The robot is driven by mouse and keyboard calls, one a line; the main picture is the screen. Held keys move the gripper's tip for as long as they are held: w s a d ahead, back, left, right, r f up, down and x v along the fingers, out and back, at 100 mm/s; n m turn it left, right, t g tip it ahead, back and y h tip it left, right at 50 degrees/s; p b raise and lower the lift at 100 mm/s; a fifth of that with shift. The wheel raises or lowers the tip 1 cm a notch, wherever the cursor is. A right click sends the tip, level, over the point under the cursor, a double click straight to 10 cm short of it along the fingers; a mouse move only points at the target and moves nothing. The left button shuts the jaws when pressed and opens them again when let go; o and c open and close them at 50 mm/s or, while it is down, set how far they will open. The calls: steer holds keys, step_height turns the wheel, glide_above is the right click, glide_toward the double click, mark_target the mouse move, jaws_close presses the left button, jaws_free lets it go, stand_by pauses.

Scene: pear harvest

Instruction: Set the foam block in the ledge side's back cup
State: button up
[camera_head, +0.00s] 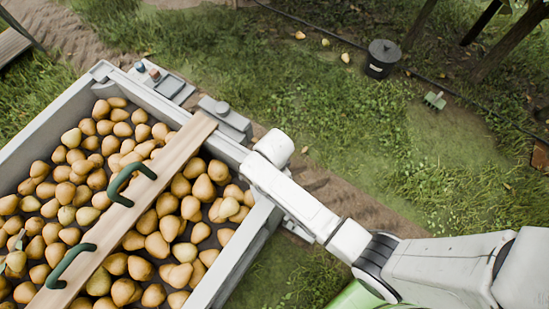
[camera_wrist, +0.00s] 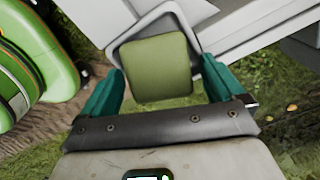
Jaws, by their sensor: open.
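The foam block (camera_wrist: 157,70) is an olive-green square with rounded corners in the wrist view. It lies between the two teal fingers of my gripper (camera_wrist: 162,66). The fingers are open, and a narrow gap shows beside the block. A grey square cup with a pale rim (camera_wrist: 128,33) shows around the block's far side. I cannot tell whether the block rests in this cup or is just above it. In the head view my arm reaches to the bin's right wall; the fingers, the block and this cup are not visible there.
A grey bin (camera_head: 238,262) full of pears fills the left of the head view. A wooden plank (camera_head: 150,200) with two green handles crosses it. Small items and a grey box (camera_head: 224,117) stand along its upper edge. A dark bucket (camera_head: 381,60) stands on the grass.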

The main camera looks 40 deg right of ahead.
step_height(320, 180, up, 13)
steer(key=p, duration=0.2)
steer(key=s+d+r+n, duration=0.2)
steer(key=s+d+n, duration=0.1)
steer(key=s+n, duration=0.5)
steer(key=s+d+r+n+t, duration=0.1)
steer(key=s+d+n, duration=0.3)
steer(key=s+n, duration=0.4)
steer(key=shift+s+d+r+n, duration=0.25)
steer(key=shift+r+n, duration=0.45)
steer(key=shift+n, duration=0.5)
